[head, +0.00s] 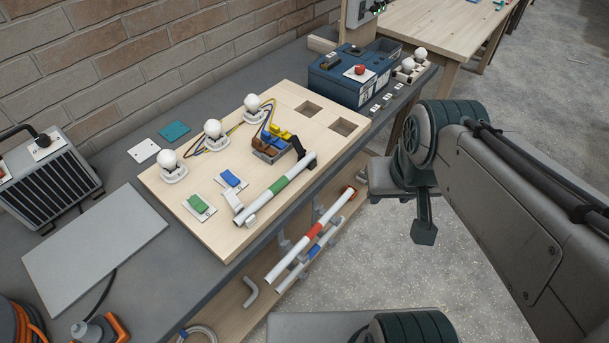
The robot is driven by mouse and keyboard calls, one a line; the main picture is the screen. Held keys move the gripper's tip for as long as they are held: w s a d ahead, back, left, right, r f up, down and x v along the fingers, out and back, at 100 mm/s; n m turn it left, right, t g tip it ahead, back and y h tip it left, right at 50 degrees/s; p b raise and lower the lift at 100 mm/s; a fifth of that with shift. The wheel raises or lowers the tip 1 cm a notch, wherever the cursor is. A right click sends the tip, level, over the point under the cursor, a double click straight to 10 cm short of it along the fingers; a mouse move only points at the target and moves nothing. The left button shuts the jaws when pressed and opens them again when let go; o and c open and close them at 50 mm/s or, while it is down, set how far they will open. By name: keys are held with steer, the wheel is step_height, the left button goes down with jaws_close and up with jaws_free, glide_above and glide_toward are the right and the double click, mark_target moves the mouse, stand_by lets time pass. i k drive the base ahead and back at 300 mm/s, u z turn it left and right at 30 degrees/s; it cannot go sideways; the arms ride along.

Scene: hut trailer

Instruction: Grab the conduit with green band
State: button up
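The conduit with green band (263,201) is a white tube lying slantwise along the front edge of the wooden board (215,240). Its near end rests at a white clip (235,202) and its far end is by a black clip (301,151). Two other white conduits, one with a red band (329,215) and one with a blue band (296,270), sit lower on brackets at the bench front. My arm reaches in from the right. What appears to be my gripper (424,228) hangs to the right of the conduit, well apart from it; its fingers are not clear.
The board also carries several white bulbs with wires, switches and a connector block (270,150). A blue box (350,75) stands behind it, and a grey heater (45,175) and flat panel (95,238) lie left. A brick wall backs the bench. Open floor (400,270) is at right.

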mark_target(272, 190)
steer(key=z, duration=0.15)
steer(key=i, duration=0.4)
steer(key=u, duration=1.2)
